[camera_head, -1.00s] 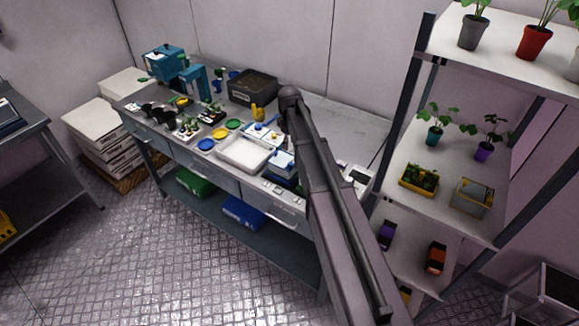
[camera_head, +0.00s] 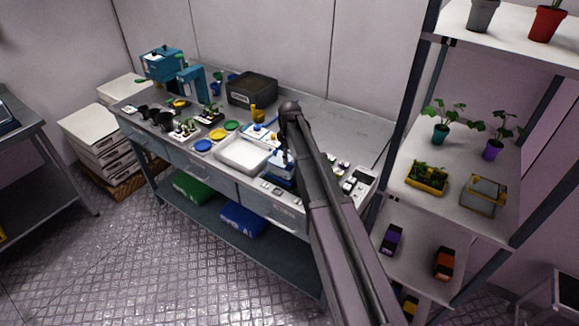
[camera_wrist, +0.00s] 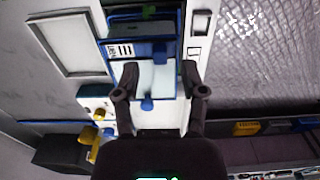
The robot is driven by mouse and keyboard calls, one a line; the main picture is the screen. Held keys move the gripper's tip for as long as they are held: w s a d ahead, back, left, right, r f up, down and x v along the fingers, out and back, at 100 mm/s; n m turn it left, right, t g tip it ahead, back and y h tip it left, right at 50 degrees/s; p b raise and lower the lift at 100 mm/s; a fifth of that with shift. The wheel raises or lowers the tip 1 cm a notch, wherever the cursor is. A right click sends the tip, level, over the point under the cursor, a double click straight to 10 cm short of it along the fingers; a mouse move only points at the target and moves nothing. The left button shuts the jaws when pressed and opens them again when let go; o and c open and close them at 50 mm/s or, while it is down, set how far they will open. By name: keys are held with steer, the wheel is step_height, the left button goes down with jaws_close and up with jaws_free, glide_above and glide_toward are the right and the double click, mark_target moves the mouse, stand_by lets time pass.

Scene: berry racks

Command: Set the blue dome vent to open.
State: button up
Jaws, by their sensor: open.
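A blue tray with a pale, clear-looking dome (camera_wrist: 157,78) lies under my gripper in the wrist view. In the head view the blue dome box (camera_head: 283,168) is on the bench, partly behind my arm. A small blue tab (camera_wrist: 147,104) sits at the dome's near edge and may be the vent; its setting cannot be told. My gripper (camera_wrist: 160,72) is open, with its dark fingers spread over the two sides of the dome. Nothing is held between them. Contact with the dome cannot be told.
A white tray (camera_head: 243,155) stands left of the dome on the bench. Yellow pieces (camera_wrist: 87,134) and a dark crate (camera_head: 251,89) lie behind it. White label strips and small items lie along the front edge. A plant shelf (camera_head: 470,150) stands close on the right.

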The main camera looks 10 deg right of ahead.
mark_target(289, 165)
steer(key=shift+f+b, duration=0.85)
steer(key=shift+f, duration=0.35)
jaws_close()
